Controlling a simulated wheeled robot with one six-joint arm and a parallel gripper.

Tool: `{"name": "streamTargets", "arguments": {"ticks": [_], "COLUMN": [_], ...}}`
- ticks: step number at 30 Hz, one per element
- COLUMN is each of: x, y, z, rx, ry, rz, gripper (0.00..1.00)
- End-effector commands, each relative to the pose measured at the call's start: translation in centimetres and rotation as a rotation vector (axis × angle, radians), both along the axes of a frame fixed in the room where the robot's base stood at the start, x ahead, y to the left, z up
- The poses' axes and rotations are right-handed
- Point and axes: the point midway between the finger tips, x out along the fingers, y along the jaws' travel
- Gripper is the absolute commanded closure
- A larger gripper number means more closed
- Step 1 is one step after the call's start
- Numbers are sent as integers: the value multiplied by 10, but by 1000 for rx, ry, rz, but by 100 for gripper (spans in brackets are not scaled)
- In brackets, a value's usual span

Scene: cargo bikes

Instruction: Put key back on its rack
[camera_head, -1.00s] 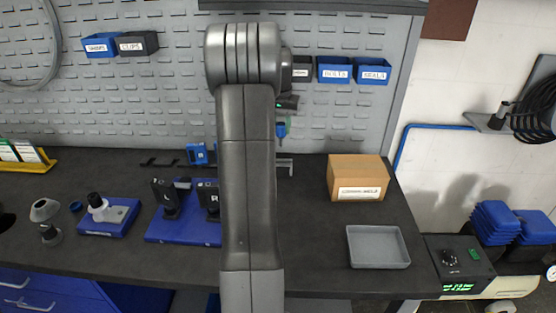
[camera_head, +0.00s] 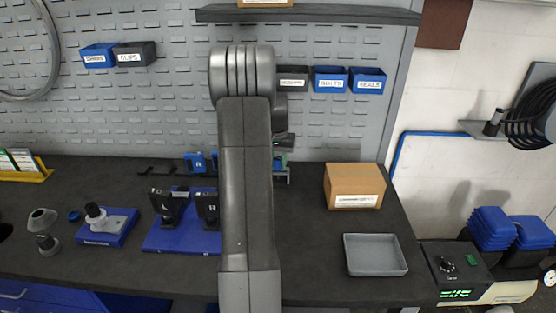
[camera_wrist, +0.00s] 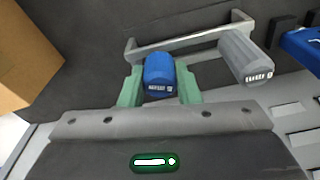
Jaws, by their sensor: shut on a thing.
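My gripper (camera_wrist: 160,91) has two green fingers, shut on a blue key (camera_wrist: 158,70) with a small white label. The label is too small to read surely. The key is at the grey bar-like rack (camera_wrist: 185,41), close beside its long rail; I cannot tell whether it touches or hangs on it. A grey key (camera_wrist: 246,57) with a white label is at the rack's right part. In the head view my arm hides most of the gripper, and only a bit of the rack (camera_head: 287,174) shows at the back of the bench.
A cardboard box (camera_head: 354,187) stands right of the rack, with a grey tray (camera_head: 375,255) in front of it. A blue stand (camera_head: 175,236) with black pieces is left of my arm. Labelled bins (camera_head: 331,80) hang on the pegboard above.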

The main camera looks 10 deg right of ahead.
Motion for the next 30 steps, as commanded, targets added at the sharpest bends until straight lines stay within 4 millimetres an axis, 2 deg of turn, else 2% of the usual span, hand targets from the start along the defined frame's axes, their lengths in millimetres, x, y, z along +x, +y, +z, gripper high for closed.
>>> {"name": "streamTargets", "arguments": {"ticks": [9,10,12,13,23,26,30], "x": [0,0,0,0,0,0,-3], "y": [0,0,0,0,0,0,2], "z": [-10,-9,-9,-9,-4,6,32], "rx": [0,0,0,0,0,0,-1], "ry": [1,1,1,1,0,-2,-4], "rz": [0,0,0,0,0,0,0], "gripper": [100,65,51,49,49,49,49]}}
